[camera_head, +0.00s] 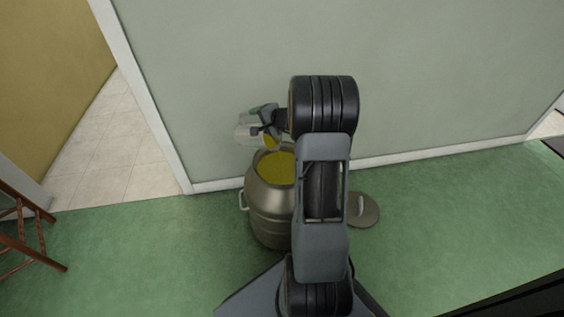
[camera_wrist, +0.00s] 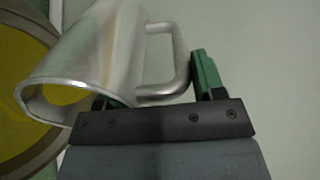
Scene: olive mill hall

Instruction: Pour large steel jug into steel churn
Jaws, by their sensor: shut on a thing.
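The large steel jug (camera_head: 246,129) is tilted above the steel churn (camera_head: 266,214), towards the churn's open mouth. In the wrist view the jug (camera_wrist: 104,55) is a shiny metal vessel with a loop handle, its wide open end pointing to the lower left. Yellow shows at the jug's lower edge in the head view; I cannot tell whether it is flowing. The churn stands upright on the floor, with yellow liquid high inside, and its rim also shows in the wrist view (camera_wrist: 52,150). My gripper (camera_head: 264,117) is shut on the jug's handle. My arm hides the churn's right side.
A round grey lid (camera_head: 365,211) lies on the green floor right of the churn. A pale wall (camera_head: 430,80) rises close behind. A brown wooden ladder or chair (camera_head: 25,230) stands at left, beside a doorway. The floor at right is mostly clear.

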